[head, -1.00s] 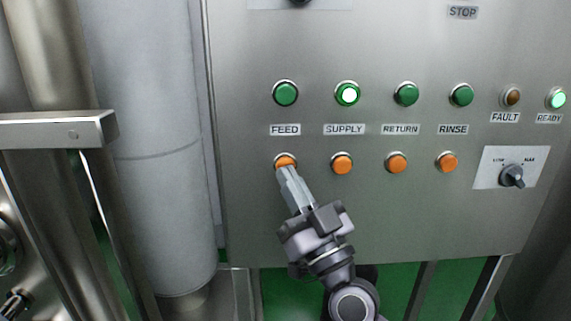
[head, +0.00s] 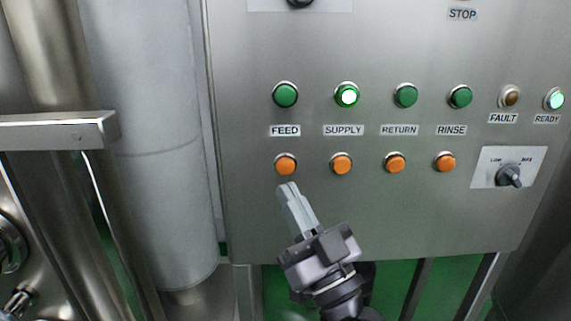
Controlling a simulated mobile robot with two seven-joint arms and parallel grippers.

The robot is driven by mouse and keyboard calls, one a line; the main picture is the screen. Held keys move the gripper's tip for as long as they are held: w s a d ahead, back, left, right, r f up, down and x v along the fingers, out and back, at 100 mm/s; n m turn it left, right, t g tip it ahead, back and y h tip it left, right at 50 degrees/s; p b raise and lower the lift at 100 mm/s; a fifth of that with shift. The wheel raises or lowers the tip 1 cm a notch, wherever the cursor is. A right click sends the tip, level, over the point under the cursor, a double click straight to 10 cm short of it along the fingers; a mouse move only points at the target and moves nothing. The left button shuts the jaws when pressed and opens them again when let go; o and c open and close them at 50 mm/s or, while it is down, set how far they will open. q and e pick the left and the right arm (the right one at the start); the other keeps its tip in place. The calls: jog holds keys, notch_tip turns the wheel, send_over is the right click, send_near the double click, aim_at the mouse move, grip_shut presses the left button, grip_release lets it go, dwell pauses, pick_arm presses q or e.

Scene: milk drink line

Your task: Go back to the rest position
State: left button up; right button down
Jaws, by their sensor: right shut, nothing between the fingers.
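My right gripper (head: 289,187) is shut and empty, in front of the control panel (head: 400,220). The green SUPPLY button (head: 347,95) is lit. The READY lamp (head: 554,99) is lit green. My left gripper cannot be made out in the view.
Orange buttons (head: 341,164) run along the lower row, with a LOW–MAX knob (head: 509,175) at the right. A metal rail (head: 55,131) and a large grey column (head: 150,140) stand at the left. Green floor (head: 290,290) shows below the panel.

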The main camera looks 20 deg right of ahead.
jog(key=shift+f, duration=0.1)
dwell(0.6)
notch_tip(320, 180, down, 22)
jog(key=s+d+g+h, duration=0.1)
jog(key=s+g, duration=0.2)
jog(key=g, duration=0.4)
jog(key=s+d+f+g+h, duration=0.1)
jog(key=s+d+f+g, duration=0.1)
jog(key=s+f, duration=0.4)
jog(key=s+d+f+g+h, duration=0.2)
jog(key=s+f+g, duration=0.3)
jog(key=f, duration=0.8)
jog(key=shift+s+d+m, duration=0.4)
jog(key=shift+s+d, duration=0.25)
jog(key=shift+d, duration=0.1)
